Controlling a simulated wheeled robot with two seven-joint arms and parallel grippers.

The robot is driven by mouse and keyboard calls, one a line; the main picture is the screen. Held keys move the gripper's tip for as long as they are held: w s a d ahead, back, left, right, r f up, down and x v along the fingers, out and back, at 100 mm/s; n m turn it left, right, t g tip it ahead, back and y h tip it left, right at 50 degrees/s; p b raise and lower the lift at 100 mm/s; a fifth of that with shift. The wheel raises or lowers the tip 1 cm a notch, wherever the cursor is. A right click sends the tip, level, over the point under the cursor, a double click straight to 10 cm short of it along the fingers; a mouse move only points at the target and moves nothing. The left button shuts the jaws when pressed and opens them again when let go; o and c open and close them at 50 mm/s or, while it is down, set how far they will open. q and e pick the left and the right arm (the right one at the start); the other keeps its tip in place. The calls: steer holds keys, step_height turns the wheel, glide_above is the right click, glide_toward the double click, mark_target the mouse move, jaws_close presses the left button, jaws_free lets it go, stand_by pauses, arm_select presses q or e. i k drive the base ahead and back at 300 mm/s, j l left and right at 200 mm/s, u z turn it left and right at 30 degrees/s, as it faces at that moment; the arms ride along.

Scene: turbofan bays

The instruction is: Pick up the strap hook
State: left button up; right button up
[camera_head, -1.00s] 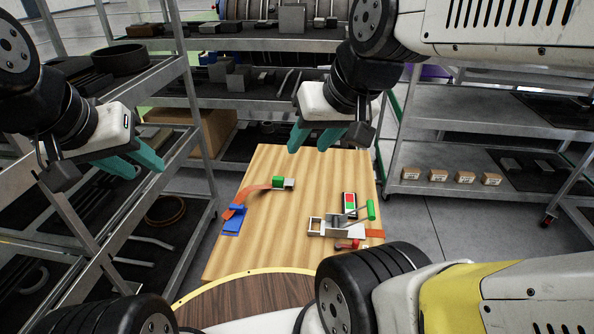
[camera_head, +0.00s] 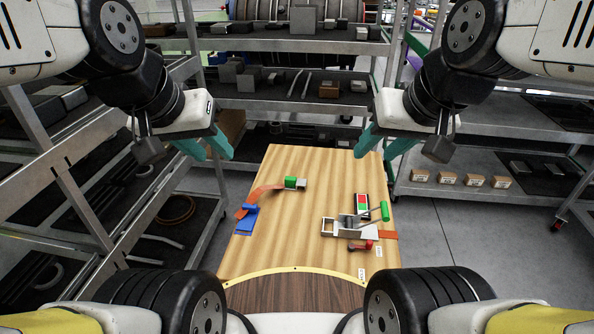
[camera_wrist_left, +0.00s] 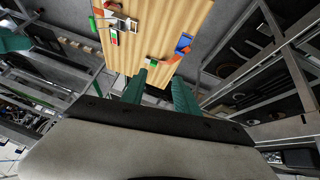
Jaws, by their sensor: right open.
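An orange strap (camera_head: 262,190) lies on the wooden board (camera_head: 300,235). Its far end carries a green and grey block (camera_head: 295,183), which looks like the strap hook; it also shows in the left wrist view (camera_wrist_left: 152,62). Its near end meets a blue piece (camera_head: 246,219), also in the left wrist view (camera_wrist_left: 184,43). My left gripper (camera_head: 213,153) is open and empty, above and left of the strap; its parted fingers (camera_wrist_left: 157,95) show in the left wrist view. My right gripper (camera_head: 376,147) is open and empty, above the board's far right edge.
A metal buckle (camera_head: 345,226) with a green handle (camera_head: 385,211), a red part (camera_head: 361,246) and a red-green panel (camera_head: 362,204) sit on the board's right side. Metal shelves (camera_head: 290,45) stand behind and on both sides. The board's middle is clear.

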mark_target(291, 183)
steer(key=j+z, duration=0.2)
steer(key=z, duration=0.25)
steer(key=j+z, duration=0.2)
steer(key=z, duration=0.25)
steer(key=k+j+z, duration=0.15)
steer(key=z, duration=0.3)
